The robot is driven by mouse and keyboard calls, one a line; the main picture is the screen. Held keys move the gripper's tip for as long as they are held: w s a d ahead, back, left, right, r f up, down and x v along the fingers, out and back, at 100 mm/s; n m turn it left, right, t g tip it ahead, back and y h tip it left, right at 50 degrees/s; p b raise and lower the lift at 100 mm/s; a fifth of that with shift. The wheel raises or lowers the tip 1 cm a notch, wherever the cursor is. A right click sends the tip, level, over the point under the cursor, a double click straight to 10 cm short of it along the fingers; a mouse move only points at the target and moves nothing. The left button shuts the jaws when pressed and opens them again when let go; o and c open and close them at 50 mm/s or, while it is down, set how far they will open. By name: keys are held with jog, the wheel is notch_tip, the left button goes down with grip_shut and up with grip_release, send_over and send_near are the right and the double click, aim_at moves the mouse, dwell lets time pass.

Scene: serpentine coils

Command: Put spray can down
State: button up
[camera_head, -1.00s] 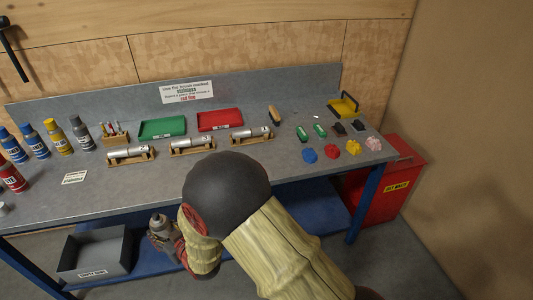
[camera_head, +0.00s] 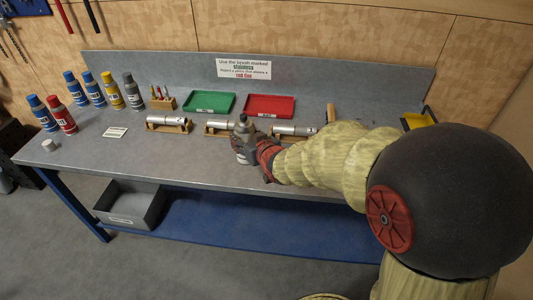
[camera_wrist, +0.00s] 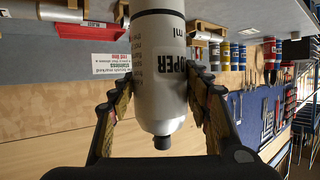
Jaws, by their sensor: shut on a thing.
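A grey spray can (camera_head: 242,138) with a dark nozzle is held roughly upright at the front part of the bench (camera_head: 190,172), in front of the silver cylinders. My gripper (camera_head: 258,150) is shut around its body from the right. In the wrist view the can (camera_wrist: 160,75) appears with its nozzle pointing down the picture, between both fingers of my gripper (camera_wrist: 158,62). The fingers hide part of its sides. I cannot tell whether its base touches the bench top.
Several red, blue, yellow and grey cans (camera_head: 112,90) stand at the back left. Silver cylinders on wooden cradles (camera_head: 168,125) lie behind the held can. Green (camera_head: 208,102) and red (camera_head: 270,106) trays lie at the back. Bench space left of the held can is clear.

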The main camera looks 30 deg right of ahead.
jog(key=w+d+f+b, duration=0.4)
jog(key=w+d+f, duration=0.2)
jog(key=d+f, duration=0.5)
jog(key=shift+w+d+f, duration=0.15)
jog(key=shift+d+f, duration=0.2)
jog(key=shift+d, duration=0.85)
jog(key=shift+f, duration=0.1)
jog(key=o, duration=1.1)
jog(key=shift+f, duration=0.2)
jog(key=shift+c, duration=0.2)
jog(key=o, duration=0.5)
jog(key=shift+c, duration=0.2)
jog(key=shift+r, duration=0.1)
